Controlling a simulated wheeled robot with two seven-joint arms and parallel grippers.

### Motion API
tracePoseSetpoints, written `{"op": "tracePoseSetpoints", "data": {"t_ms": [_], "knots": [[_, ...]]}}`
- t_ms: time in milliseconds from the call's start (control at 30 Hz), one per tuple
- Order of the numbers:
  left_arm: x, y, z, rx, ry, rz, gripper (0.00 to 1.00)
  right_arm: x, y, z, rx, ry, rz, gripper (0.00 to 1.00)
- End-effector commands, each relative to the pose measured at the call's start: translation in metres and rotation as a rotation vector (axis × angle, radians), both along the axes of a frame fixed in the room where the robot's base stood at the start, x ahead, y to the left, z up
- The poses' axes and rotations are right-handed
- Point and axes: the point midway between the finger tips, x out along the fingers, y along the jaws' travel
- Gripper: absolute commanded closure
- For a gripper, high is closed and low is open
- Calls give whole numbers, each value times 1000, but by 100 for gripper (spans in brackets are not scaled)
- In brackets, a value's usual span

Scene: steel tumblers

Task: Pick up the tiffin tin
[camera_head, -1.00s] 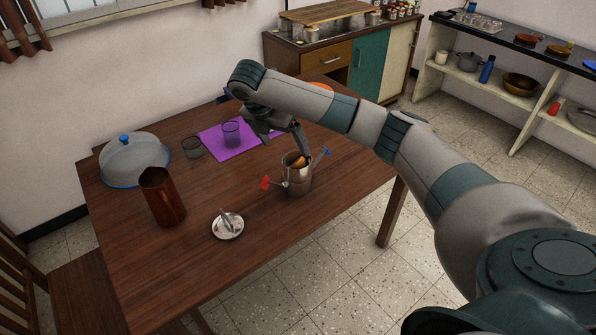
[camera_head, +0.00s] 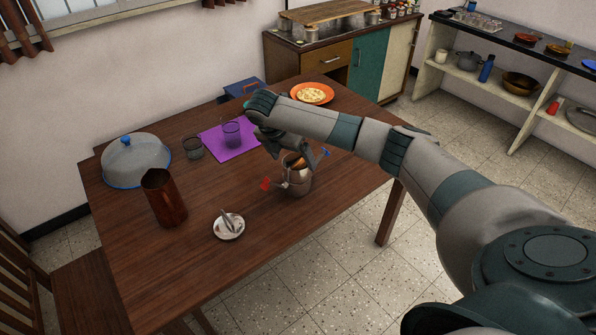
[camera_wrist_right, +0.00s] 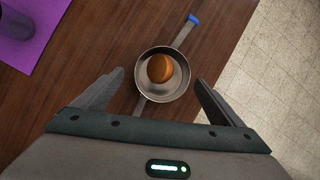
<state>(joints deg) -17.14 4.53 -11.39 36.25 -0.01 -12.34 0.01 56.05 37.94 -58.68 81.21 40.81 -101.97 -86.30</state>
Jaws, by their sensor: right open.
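The steel tiffin tin (camera_head: 298,183) stands upright near the right side of the wooden table, with a red clip on its left and a blue clip on its right. In the right wrist view the tin (camera_wrist_right: 146,89) is open-topped and holds a round orange-brown item (camera_wrist_right: 160,68). My right gripper (camera_head: 291,155) is just above the tin in the head view, pointing down. In the wrist view its open fingers (camera_wrist_right: 158,88) lie on either side of the tin, with gaps on both sides and nothing held. My left gripper does not show.
Left of the tin are a saucer (camera_head: 240,229), a copper pitcher (camera_head: 163,199) and a domed cover (camera_head: 137,160). Behind are a purple mat (camera_head: 238,154) with a tumbler (camera_head: 231,134), a grey cup (camera_head: 193,148) and an orange plate (camera_head: 329,98). The table's front is clear.

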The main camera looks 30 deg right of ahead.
Motion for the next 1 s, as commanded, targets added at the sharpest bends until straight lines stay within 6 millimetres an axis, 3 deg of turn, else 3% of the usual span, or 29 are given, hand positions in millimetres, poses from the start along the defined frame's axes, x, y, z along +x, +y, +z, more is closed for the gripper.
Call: {"op": "tracePoseSetpoints", "data": {"t_ms": [400, 900, 933, 1000], "knots": [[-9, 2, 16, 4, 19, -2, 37, 3, -22, -38, -1, 2, -1, 9], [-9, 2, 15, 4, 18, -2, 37, 3, -24, -41, -1, 0, 0, 9], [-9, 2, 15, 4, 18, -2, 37, 3, -23, -41, -1, 0, 0, 11], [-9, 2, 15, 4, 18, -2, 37, 3, -23, -41, -1, 0, 0, 28]]}}
